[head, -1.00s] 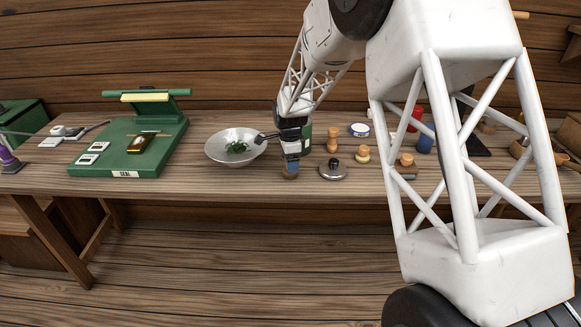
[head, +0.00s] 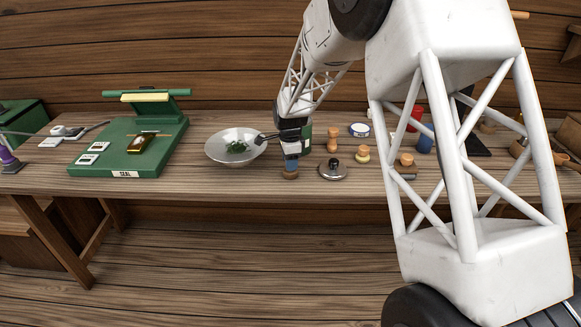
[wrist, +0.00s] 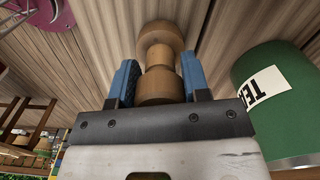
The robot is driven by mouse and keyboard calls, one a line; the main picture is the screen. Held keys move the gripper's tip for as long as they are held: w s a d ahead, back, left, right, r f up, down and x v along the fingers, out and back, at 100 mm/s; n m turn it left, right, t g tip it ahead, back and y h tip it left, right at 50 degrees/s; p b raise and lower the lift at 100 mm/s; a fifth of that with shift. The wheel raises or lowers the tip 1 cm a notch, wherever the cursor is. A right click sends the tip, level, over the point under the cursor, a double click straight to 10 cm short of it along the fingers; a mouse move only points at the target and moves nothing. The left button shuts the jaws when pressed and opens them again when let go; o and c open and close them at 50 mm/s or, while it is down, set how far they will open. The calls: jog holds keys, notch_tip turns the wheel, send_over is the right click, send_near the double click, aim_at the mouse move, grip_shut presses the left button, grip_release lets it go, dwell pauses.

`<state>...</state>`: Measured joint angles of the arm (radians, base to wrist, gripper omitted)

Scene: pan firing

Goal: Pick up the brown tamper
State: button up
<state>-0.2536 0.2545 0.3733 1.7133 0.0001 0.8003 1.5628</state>
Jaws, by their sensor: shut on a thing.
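The brown tamper (head: 290,174) is at the lower end of my gripper (head: 291,163), near the front part of the wooden table. In the wrist view the tamper (wrist: 160,55) is a turned light-brown wooden piece with a narrow waist. It sits between the two blue fingers of my gripper (wrist: 157,82), which are shut on it from both sides. In the head view the fingers hide its upper part. Whether its base touches the table or is just above it, I cannot tell.
A green tea tin (wrist: 268,90) stands close to the right of my gripper. A round metal-based piece (head: 333,172) and several wooden-topped pieces stand right. The table front (head: 240,184) is clear.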

grip_shut()
jog(key=shift+r, duration=0.1)
jog(key=shift+r, duration=0.8)
notch_tip(320, 180, up, 2)
jog(key=shift+r, duration=0.1)
jog(key=s+d+r, duration=0.1)
jog(key=s+d, duration=0.3)
jog(key=s, duration=1.1)
jog(key=shift+s, duration=0.25)
